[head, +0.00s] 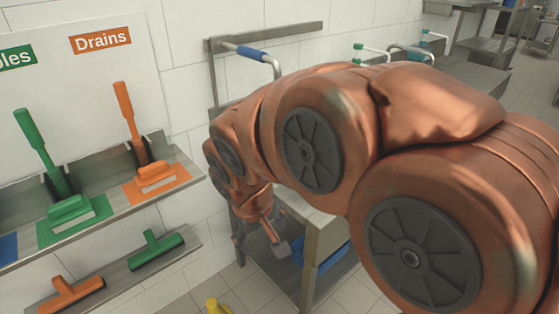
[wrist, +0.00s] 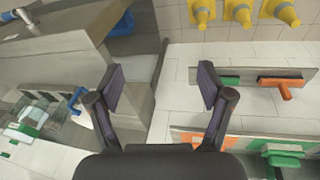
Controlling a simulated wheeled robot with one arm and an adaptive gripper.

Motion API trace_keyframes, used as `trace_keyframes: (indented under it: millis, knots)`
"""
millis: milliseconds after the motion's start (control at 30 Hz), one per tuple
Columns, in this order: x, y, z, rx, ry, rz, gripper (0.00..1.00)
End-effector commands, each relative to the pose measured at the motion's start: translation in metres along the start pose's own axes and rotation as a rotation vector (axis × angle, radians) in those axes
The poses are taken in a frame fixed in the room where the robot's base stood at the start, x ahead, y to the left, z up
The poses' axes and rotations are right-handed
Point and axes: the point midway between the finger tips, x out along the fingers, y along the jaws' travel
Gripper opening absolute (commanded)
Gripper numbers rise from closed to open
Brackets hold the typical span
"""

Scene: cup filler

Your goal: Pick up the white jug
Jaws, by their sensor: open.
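I cannot make out the white jug for certain in either view. My gripper (wrist: 161,85) is open in the wrist view, with its two dark fingers wide apart and nothing between them. Bare floor and wall tiles show behind the gap. In the head view my gripper (head: 264,238) hangs low beside the metal table, partly hidden by my copper-coloured arm. My arm also covers much of the centre and right of that view.
A metal table (wrist: 60,50) is at the left in the wrist view. A wall shelf (head: 20,238) holds green and orange cleaning tools at the left in the head view. Yellow cones (wrist: 240,12) stand at the top in the wrist view. Open floor (head: 185,303) shows below the shelf.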

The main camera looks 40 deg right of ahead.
Motion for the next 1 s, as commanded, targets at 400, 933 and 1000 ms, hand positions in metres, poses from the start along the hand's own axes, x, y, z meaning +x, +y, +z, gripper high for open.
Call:
trace_keyframes:
  millis: [400,933,1000]
  knots:
    - [0.025,0.175,-0.232,0.161,0.659,0.167,1.00]
    - [0.098,0.289,-0.265,0.035,1.038,-0.133,1.00]
    - [0.109,0.293,-0.254,0.023,1.037,-0.179,1.00]
